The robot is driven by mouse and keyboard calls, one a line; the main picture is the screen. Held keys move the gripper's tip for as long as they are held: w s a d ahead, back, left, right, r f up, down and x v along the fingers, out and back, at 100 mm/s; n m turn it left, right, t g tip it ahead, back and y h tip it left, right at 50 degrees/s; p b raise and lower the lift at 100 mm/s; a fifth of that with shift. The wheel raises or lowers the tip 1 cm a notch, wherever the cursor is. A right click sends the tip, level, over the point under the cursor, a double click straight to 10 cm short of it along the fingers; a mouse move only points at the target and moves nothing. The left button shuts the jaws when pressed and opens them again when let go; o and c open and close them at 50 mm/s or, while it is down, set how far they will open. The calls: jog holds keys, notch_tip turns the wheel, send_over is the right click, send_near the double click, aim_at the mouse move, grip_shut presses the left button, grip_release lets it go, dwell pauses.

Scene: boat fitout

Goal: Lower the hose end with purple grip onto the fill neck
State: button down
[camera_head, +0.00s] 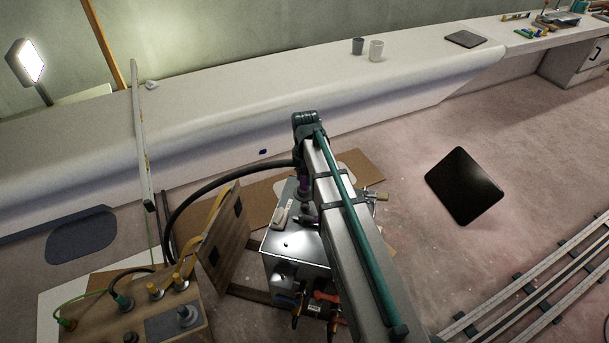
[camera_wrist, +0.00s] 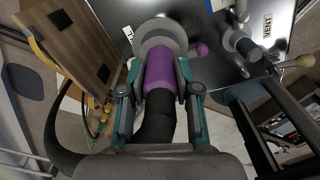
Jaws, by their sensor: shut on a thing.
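The hose end's purple grip (camera_wrist: 158,72) is between the two teal fingers of my gripper (camera_wrist: 159,78), which is shut on it. The black hose (camera_wrist: 154,118) runs back from the grip; in the head view the hose (camera_head: 205,178) arches in from the left. In the wrist view a round grey collar (camera_wrist: 158,34) shows at the far end of the grip, over the shiny metal tank (camera_head: 290,246). I cannot tell whether the collar belongs to the hose end or the fill neck. My arm hides part of the tank top.
A wooden panel (camera_head: 222,240) leans left of the tank. A wooden board with fittings (camera_head: 140,305) is at lower left. Cardboard (camera_head: 360,167) lies behind.

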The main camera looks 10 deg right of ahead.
aim_at(306, 186)
jog(key=shift+d+f, duration=0.15)
jog(key=shift+f, duration=0.1)
notch_tip(306, 186, down, 5)
jog(key=b, duration=0.4)
jog(key=shift+r, duration=0.15)
jog(key=shift+p, duration=0.4)
dwell(0.4)
jog(key=shift+f+b, duration=0.35)
jog(key=shift+f, duration=1.05)
dwell(0.8)
jog(key=shift+c, duration=0.9)
grip_release()
